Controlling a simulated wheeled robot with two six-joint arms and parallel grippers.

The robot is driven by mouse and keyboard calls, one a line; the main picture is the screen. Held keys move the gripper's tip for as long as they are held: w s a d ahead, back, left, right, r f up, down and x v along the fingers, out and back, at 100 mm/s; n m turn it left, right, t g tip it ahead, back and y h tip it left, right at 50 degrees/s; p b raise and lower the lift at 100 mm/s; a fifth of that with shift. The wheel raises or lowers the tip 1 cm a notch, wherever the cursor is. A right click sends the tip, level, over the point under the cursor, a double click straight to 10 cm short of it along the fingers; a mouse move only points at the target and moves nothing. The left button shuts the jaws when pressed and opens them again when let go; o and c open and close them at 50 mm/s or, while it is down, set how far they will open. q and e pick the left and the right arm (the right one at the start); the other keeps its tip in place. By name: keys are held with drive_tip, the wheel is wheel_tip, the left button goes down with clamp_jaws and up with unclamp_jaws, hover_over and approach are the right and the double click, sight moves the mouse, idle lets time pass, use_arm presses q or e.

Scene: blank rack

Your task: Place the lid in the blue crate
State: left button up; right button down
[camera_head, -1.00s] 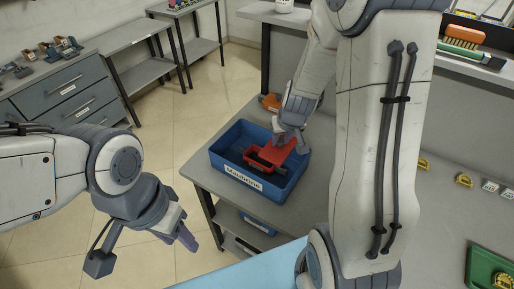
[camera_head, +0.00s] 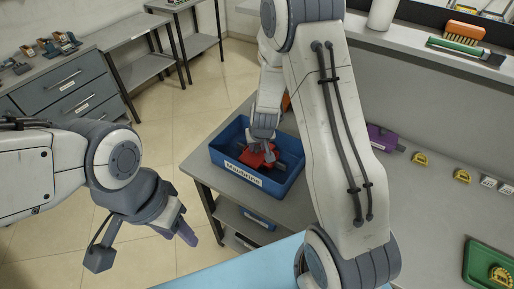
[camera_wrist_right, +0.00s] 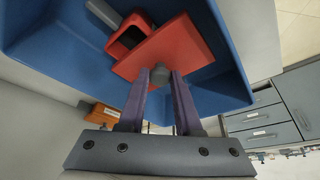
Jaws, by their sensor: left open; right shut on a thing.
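The blue crate (camera_head: 274,186) stands on the grey table, with a white label on its front wall; it also fills much of the right wrist view (camera_wrist_right: 62,78). My right gripper (camera_wrist_right: 160,76) is shut on the grey knob of the lid (camera_wrist_right: 178,48), a flat red plate. In the head view, the right gripper (camera_head: 263,146) reaches down into the crate with the lid (camera_head: 257,160) inside its walls. A red open box (camera_wrist_right: 125,40) with a dark grey part lies in the crate, partly behind the lid. My left gripper (camera_head: 180,232) is open and empty, left of the table.
An orange thing (camera_wrist_right: 100,115) sits just outside the crate. A purple thing (camera_head: 381,137) and several yellow pieces (camera_head: 419,158) lie on the table to the right, with a green tray (camera_head: 489,264) nearer. Drawers (camera_head: 70,85) stand across the floor.

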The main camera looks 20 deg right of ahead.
drive_tip(key=shift+f+b, duration=0.4)
drive_tip(key=shift+f, duration=0.05)
drive_tip(key=c, duration=0.6)
unclamp_jaws()
drive_tip(key=shift+r, duration=0.15)
